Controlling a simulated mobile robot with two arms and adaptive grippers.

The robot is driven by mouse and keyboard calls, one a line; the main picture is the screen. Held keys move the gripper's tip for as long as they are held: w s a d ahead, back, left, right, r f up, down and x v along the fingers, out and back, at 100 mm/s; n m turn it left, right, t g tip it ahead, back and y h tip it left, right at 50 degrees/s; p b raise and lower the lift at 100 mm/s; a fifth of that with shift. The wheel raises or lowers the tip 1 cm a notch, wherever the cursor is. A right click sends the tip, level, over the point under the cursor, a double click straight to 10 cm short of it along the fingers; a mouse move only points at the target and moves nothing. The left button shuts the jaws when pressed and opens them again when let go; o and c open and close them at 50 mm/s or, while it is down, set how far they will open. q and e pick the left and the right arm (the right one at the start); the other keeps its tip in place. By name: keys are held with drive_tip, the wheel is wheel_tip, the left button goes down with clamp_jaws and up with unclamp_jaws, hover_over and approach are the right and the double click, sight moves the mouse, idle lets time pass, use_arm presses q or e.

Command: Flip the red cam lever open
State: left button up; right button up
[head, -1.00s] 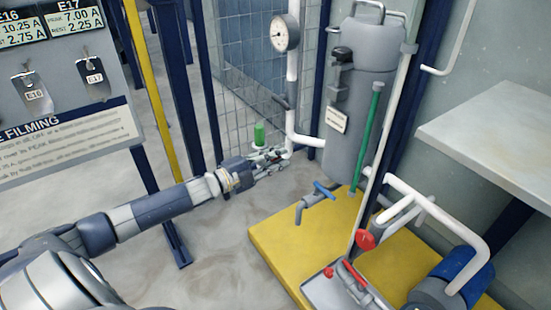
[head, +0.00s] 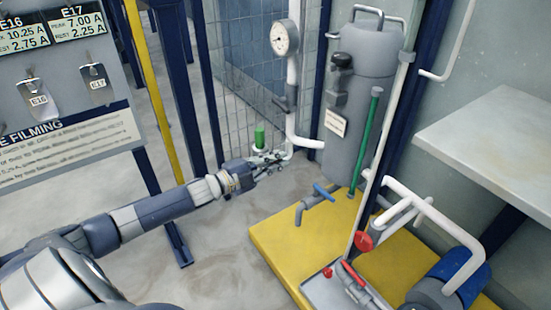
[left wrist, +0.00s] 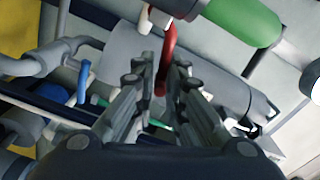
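In the left wrist view the red cam lever (left wrist: 169,45) runs down from a grey fitting beside a green cylinder (left wrist: 238,18). Its lower end lies between the two fingers of my left gripper (left wrist: 162,70), which are close together on either side of it and look shut on it. In the head view my left gripper (head: 272,162) is just below the small green cylinder (head: 260,137) near the foot of the white gauge pipe. The red lever cannot be made out there. My right gripper is not in view.
A white pipe with a gauge (head: 285,38) and a grey tank (head: 362,90) stand behind the gripper. A yellow platform (head: 275,235) with a blue-handled tap (head: 322,192) is to the right. A sign board (head: 70,150) stands left. Mesh fencing (head: 238,90) closes the back.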

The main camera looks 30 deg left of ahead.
use_arm(q)
drive_tip(key=shift+o, duration=1)
drive_tip(key=v, duration=1.2)
drive_tip(key=shift+d, duration=0.1)
